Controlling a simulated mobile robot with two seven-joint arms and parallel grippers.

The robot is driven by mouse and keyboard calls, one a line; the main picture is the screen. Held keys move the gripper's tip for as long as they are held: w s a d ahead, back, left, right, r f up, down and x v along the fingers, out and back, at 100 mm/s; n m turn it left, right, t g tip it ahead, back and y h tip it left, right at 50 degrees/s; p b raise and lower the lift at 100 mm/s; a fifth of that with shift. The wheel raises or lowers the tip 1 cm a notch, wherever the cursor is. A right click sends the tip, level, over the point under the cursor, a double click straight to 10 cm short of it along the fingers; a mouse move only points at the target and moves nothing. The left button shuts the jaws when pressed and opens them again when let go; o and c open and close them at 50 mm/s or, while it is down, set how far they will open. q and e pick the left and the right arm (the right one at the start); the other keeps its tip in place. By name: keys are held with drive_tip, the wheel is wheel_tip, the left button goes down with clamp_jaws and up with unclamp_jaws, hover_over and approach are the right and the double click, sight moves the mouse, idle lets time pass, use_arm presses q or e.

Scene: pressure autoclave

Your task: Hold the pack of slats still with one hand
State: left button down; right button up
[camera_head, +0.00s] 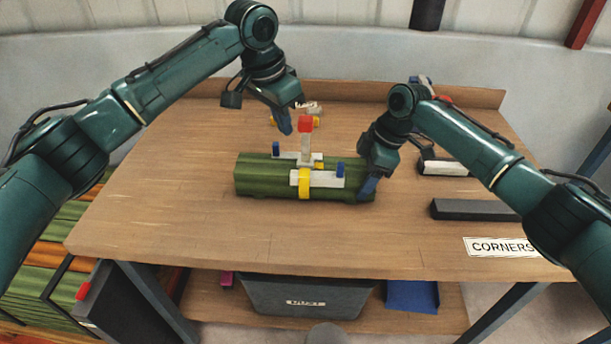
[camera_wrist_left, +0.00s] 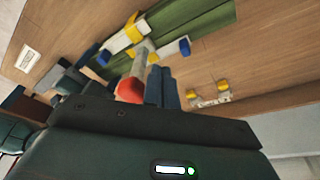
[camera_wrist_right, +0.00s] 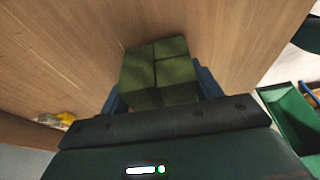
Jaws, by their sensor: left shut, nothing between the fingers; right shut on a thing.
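The pack of green slats (camera_head: 262,178) lies lengthwise on the wooden table in the head view. A white clamp-like tool with blue ends, a yellow band and a red-topped post (camera_head: 305,125) sits on and around its middle. My right gripper (camera_head: 368,185) is shut on the right end of the pack; the right wrist view shows the pack's square end (camera_wrist_right: 160,65) between its fingers. My left gripper (camera_head: 286,124) is shut and empty, above and behind the pack, beside the red-topped post. In the left wrist view its blue fingers (camera_wrist_left: 162,88) are together next to the red top (camera_wrist_left: 130,90).
A small white and yellow part (camera_head: 306,110) lies behind the pack. A dark bar (camera_head: 472,210) and a CORNERS label (camera_head: 500,247) are at the right. A dust bin (camera_head: 305,296) stands below the table. The front left of the tabletop is clear.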

sight(309, 120)
use_arm(q)
drive_tip(key=shift+d, duration=0.1)
idle(2.0)
idle(0.6)
drive_tip(key=shift+d+f, duration=0.15)
drive_tip(key=shift+d, duration=1.05)
drive_tip(key=shift+d+f, duration=0.15)
drive_tip(key=shift+d, duration=1.05)
drive_tip(key=shift+a+r, duration=0.15)
drive_tip(key=shift+a, duration=1.1)
drive_tip(key=shift+a+r, duration=0.15)
drive_tip(key=shift+a, duration=1.1)
